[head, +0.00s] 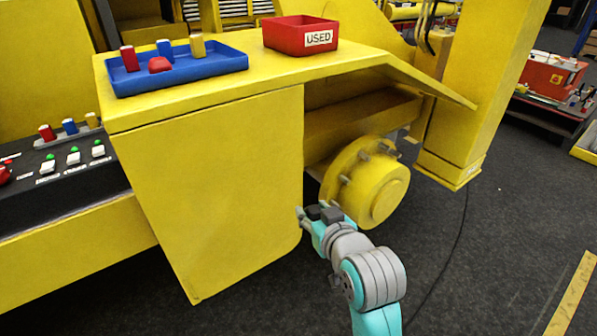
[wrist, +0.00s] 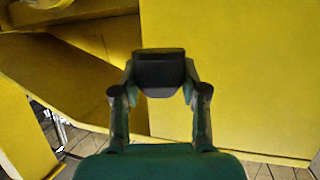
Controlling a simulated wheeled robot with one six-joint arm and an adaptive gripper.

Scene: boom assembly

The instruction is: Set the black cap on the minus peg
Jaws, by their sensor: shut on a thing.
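The black cap (wrist: 162,73) is a dark, blocky piece between the two fingers of my gripper (wrist: 160,92) in the wrist view. My gripper is shut on it, and yellow panels stand behind it. In the head view my gripper (head: 316,212) is low, in front of the yellow wheel hub and right of the yellow cabinet, with dark shapes at its fingers. I cannot make out a minus peg in either view.
A blue tray (head: 223,64) with coloured pieces and a red USED bin (head: 290,49) stand on the yellow deck. A control panel (head: 75,180) is at left. The yellow hub (head: 385,197) is close to my gripper. Dark floor (head: 490,240) is open at right.

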